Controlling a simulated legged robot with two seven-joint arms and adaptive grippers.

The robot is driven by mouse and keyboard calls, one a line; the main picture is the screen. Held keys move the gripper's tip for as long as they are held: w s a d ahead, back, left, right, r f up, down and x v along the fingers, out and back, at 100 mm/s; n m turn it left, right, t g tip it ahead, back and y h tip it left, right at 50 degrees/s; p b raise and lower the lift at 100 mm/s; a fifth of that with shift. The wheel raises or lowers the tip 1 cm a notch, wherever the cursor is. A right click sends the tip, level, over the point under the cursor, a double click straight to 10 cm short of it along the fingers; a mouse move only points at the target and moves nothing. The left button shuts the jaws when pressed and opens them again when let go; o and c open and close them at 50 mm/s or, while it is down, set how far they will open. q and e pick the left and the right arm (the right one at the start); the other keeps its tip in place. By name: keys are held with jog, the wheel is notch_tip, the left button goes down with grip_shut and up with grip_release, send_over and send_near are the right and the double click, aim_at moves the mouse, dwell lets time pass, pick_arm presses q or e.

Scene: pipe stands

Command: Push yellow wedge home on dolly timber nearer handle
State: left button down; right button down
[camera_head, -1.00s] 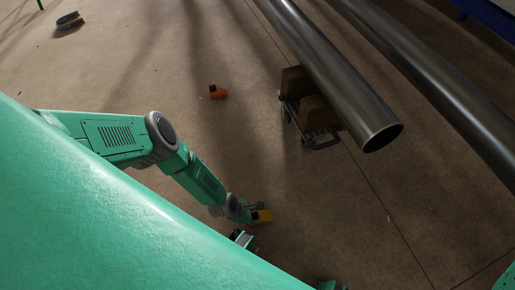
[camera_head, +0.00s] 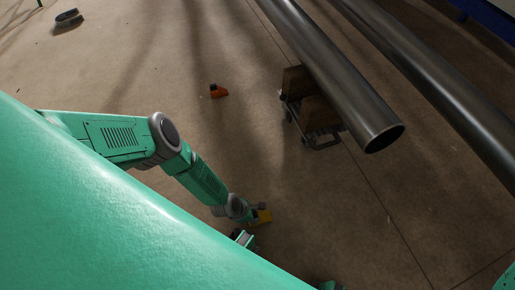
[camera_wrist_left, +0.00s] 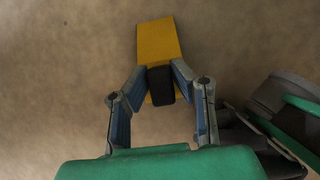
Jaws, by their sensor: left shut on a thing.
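My left gripper (camera_head: 256,212) is shut on the yellow wedge (camera_head: 264,216) and holds it in front of my body, apart from the dolly. In the left wrist view the fingers (camera_wrist_left: 160,80) close on a dark block on the yellow wedge (camera_wrist_left: 158,40), whose yellow body points away from the gripper. The dolly (camera_head: 318,142) stands up and to the right of the gripper in the head view. Two brown timbers show on it, one farther back (camera_head: 296,79) and one nearer the handle (camera_head: 318,112). A steel pipe partly hides the timbers.
The steel pipe (camera_head: 340,75) passes over the dolly, its open end toward me. A second pipe (camera_head: 440,75) runs to its right. An orange wedge-like piece (camera_head: 218,91) lies on the floor left of the dolly. Open floor lies between gripper and dolly.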

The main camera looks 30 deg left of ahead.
pick_arm(q)
jog(key=shift+s+r+p, duration=0.1)
jog(key=shift+r+p, duration=0.2)
jog(key=shift+r, duration=0.1)
jog(key=shift+d+r, duration=0.1)
jog(key=shift+r, duration=0.25)
jog(key=shift+r+p, duration=0.95)
jog(key=shift+p, duration=0.1)
jog(key=shift+r+p, duration=1)
jog(key=shift+r, duration=0.35)
